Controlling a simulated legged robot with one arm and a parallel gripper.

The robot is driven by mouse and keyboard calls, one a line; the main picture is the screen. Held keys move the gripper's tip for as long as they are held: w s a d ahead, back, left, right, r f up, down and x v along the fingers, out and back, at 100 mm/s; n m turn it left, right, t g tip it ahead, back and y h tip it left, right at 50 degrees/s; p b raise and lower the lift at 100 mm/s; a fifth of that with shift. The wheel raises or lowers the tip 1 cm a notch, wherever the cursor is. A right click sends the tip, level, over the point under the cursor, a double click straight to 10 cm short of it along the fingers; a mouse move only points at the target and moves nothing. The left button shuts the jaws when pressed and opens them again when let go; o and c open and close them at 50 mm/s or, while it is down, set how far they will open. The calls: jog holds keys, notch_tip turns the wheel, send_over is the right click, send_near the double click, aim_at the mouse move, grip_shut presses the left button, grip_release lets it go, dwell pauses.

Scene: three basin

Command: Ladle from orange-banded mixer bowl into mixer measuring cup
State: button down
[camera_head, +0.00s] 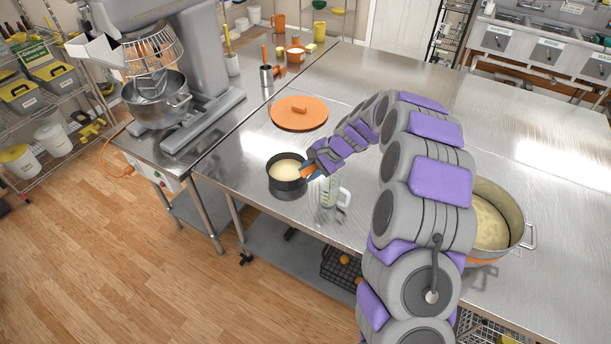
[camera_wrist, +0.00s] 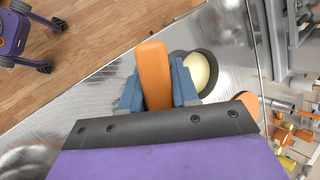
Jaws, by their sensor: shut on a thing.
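The orange-banded bowl (camera_head: 517,237) stands on the steel table at right, with pale batter inside; my arm hides its left part. My gripper (camera_head: 311,171) is shut on an orange handle, clear between the blue fingers (camera_wrist: 157,88) in the wrist view. A dark, round ladle cup (camera_head: 287,187) full of cream batter is right beside the fingertips and seems to belong to this handle; it also shows in the wrist view (camera_wrist: 211,58). It looks level. The clear measuring cup (camera_head: 329,193) stands just right of it, below my gripper. I cannot tell the ladle's height above the table.
An orange lid (camera_head: 300,120) lies on the table behind the ladle. A stand mixer with a steel bowl (camera_head: 157,110) is on the left counter. Cups and a metal canister (camera_head: 266,75) stand farther back. The table's front edge is close; its right back area is clear.

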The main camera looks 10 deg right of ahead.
jog(key=s+d+f+n+t+y+b, duration=0.3)
jog(key=s+f+t+y+b, duration=0.3)
jog(key=b, duration=1.6)
jog(key=shift+s+d+f+t+y+b, duration=0.35)
jog(key=shift+d+f+t+y, duration=0.3)
jog(key=shift+t+y, duration=0.5)
jog(key=shift+d+r, duration=0.1)
jog(key=shift+r, duration=0.05)
